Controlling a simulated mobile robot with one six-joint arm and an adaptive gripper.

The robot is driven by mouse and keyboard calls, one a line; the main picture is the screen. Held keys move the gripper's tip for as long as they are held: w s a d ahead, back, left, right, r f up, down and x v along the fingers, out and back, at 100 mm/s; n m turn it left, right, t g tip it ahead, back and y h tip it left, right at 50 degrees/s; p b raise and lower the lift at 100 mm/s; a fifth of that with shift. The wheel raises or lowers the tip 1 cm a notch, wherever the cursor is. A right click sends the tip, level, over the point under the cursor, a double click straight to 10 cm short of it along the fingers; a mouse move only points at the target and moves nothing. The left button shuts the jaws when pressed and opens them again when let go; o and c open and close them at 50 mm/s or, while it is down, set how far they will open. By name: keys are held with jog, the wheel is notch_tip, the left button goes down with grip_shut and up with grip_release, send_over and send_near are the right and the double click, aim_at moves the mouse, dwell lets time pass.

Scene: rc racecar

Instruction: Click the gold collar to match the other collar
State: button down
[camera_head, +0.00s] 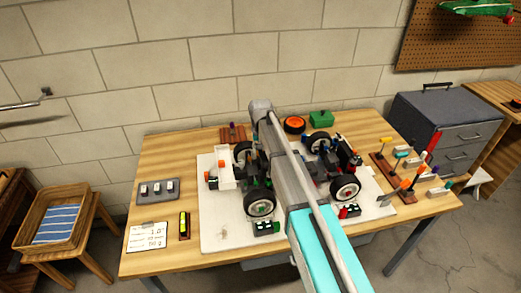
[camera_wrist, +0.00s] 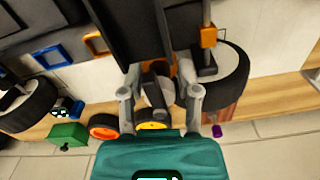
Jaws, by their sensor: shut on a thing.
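The racecar (camera_head: 318,160) stands on a pale mat in the head view, with my arm crossing in front of it. In the wrist view my gripper (camera_wrist: 160,80) is among dark car parts, its two fingers closed in around a grey and dark piece. A little orange-gold, seemingly the gold collar (camera_wrist: 177,70), shows at the fingertips and is mostly hidden. An orange-gold collar (camera_wrist: 208,37) sits around a grey rod to the right of the fingers. The gripper is hidden in the head view. I cannot tell how the two collars' heights compare.
Car wheels (camera_wrist: 222,78) are close to the fingers on the right, and another wheel (camera_wrist: 27,103) is at the left. A green box (camera_head: 320,119) and an orange round item (camera_head: 294,124) stand behind the car. A tool rack (camera_head: 384,165) is at the right.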

dwell(0.3)
jog(key=shift+c, duration=1.6)
grip_release()
jog(key=shift+m, duration=0.4)
